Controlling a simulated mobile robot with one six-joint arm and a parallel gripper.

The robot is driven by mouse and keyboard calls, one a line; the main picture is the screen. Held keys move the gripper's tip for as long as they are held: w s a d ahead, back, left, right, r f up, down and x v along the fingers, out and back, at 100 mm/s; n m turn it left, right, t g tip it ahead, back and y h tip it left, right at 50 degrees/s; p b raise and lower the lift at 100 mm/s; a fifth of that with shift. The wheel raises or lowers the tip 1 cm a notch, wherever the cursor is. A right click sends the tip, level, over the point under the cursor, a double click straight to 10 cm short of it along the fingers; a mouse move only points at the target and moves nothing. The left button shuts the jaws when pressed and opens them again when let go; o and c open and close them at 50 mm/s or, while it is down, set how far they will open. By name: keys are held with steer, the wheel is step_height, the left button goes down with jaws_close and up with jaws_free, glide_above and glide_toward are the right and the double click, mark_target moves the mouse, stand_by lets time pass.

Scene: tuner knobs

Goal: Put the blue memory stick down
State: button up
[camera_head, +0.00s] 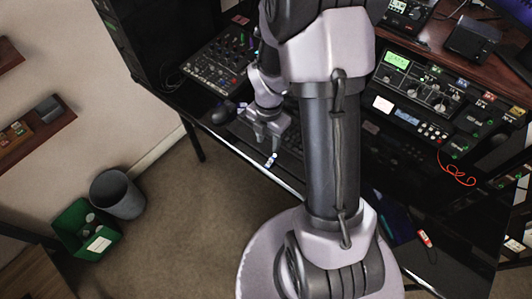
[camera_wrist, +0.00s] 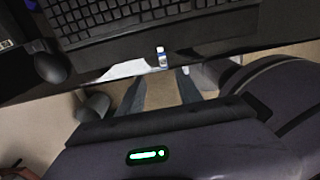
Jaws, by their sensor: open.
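A small blue and white stick (camera_head: 271,159), which looks like the memory stick, is at the front edge of the black desk (camera_head: 240,140). It also shows in the wrist view (camera_wrist: 162,58), just beyond the gap between my fingertips. My gripper (camera_head: 266,140) is pointed down over the desk's front edge, close to the stick. In the wrist view my gripper (camera_wrist: 161,77) has its two fingers apart, with nothing seen held between them. I cannot tell whether the stick touches a finger.
A keyboard (camera_wrist: 130,18) and a black mouse (camera_wrist: 50,66) lie on the desk behind the stick. A mixer (camera_head: 217,62) stands at the back left, rack gear (camera_head: 420,95) at the right. A red and white item (camera_head: 424,238) lies at the desk's right front. A grey bin (camera_head: 118,193) stands on the floor.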

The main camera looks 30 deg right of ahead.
steer(key=b, duration=0.2)
glide_above(269, 163)
steer(key=f, duration=0.5)
steer(key=shift+w+f, duration=0.35)
steer(key=f+b, duration=0.2)
steer(key=f, duration=0.1)
steer(key=s+f+b, duration=0.1)
steer(key=f, duration=0.1)
steer(key=shift+f, duration=0.1)
steer(key=shift+w+f, duration=0.15)
steer(key=shift+r, duration=0.2)
steer(key=shift+c, duration=0.6)
jaws_close()
